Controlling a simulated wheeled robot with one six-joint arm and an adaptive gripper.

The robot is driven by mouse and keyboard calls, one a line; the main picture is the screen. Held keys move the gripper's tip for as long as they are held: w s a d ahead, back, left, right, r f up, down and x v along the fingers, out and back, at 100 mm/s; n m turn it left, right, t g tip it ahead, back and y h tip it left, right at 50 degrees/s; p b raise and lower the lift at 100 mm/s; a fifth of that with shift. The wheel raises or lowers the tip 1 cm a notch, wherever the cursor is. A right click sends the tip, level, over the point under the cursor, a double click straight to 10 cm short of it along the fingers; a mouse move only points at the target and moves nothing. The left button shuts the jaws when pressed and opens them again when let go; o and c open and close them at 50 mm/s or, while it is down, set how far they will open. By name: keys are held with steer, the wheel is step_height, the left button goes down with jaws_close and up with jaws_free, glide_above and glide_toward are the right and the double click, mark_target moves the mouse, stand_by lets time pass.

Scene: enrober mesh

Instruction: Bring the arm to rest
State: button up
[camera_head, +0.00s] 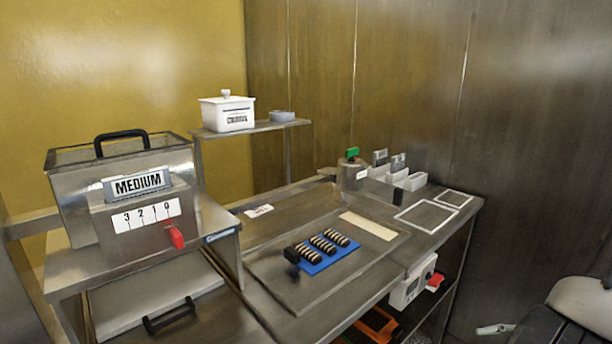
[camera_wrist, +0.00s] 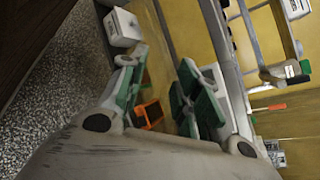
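My gripper (camera_wrist: 158,75) shows in the wrist view with its two green-padded fingers spread apart. It is open, and nothing is held between the pads. In the head view, part of my arm (camera_head: 575,310) is at the lower right corner, to the right of the steel bench (camera_head: 330,290) and clear of it. A small pale piece with a green patch shows beside it; I cannot tell if it is a fingertip.
On the bench lie a blue mat (camera_head: 328,262) with dark striped pieces, a canister (camera_head: 352,173) and white frames (camera_head: 425,215). A steel machine marked MEDIUM (camera_head: 120,205) stands left. Below are a white box (camera_head: 408,287) and an orange bin (camera_head: 378,325). Floor (camera_wrist: 50,100) shows left in the wrist view.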

steer(key=s+d+r+n+g+h, duration=0.1)
steer(key=s+r+n+g+h, duration=0.15)
steer(key=r+g+h, duration=0.4)
steer(key=s+d+r+n+g+h, duration=0.1)
steer(key=r+n+h, duration=0.25)
steer(key=r, duration=0.55)
steer(key=w+a+r+n+t+h, duration=0.1)
steer(key=a+r+n+t+h, duration=0.2)
steer(key=r, duration=1.2)
steer(key=a+n+t, duration=0.3)
steer(key=a+n, duration=0.1)
steer(key=a, duration=0.1)
steer(key=shift+a+r+n+t+h, duration=0.25)
steer(key=shift+a+n+t+h, duration=0.05)
steer(key=shift+n+t, duration=0.1)
steer(key=shift+w, duration=0.15)
